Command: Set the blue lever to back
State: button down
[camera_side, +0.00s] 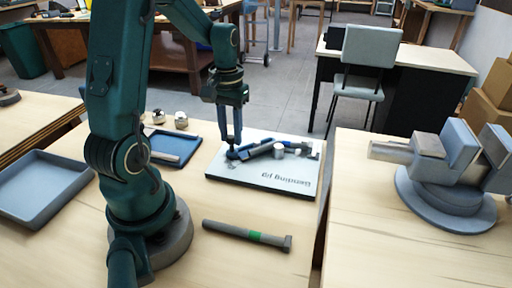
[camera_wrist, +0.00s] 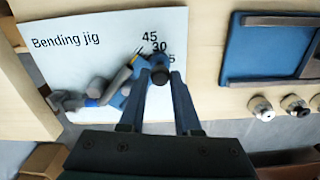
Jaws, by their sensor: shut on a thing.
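The white bending jig board (camera_side: 260,184) lies on the bench and also shows in the wrist view (camera_wrist: 95,25), with the printed angles 45 and 30 near my fingers. The blue lever (camera_side: 252,151) lies across it, from the grey post (camera_side: 279,149) to my gripper. My gripper (camera_side: 233,148) points down at the lever's left end. In the wrist view my gripper (camera_wrist: 160,82) has its fingers either side of a dark round knob (camera_wrist: 160,74) at the lever's end, shut on it. The fingers partly hide the lever.
A green-banded tool (camera_side: 248,236) lies in front of the board. A blue tray (camera_side: 178,145) is left of the board, with small round parts (camera_side: 181,119) behind it. A larger tray (camera_side: 40,187) is far left. A vise (camera_side: 445,165) stands on the right bench, across a gap.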

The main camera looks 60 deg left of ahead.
jog(key=shift+w+a+r, duration=0.1)
dwell(0.4)
jog(key=shift+w+a+m, duration=0.25)
jog(key=shift+a+m, duration=0.3)
jog(key=shift+w+a+m, duration=0.2)
jog(key=shift+a+m, duration=0.3)
jog(key=shift+m, duration=0.05)
jog(key=w+a+m, duration=0.1)
jog(key=m, duration=0.1)
jog(key=w+a+m, duration=0.1)
jog(key=a+m, duration=0.1)
jog(key=shift+w+a, duration=0.2)
jog(key=shift+w, duration=0.1)
jog(key=shift+w+a+m, duration=0.4)
jog(key=shift+w+m, duration=0.2)
jog(key=shift+m, duration=0.1)
jog(key=shift+w+a+m, duration=0.4)
jog(key=shift+w+m, duration=0.2)
jog(key=shift+m, duration=0.1)
jog(key=c, duration=0.6)
grip_release()
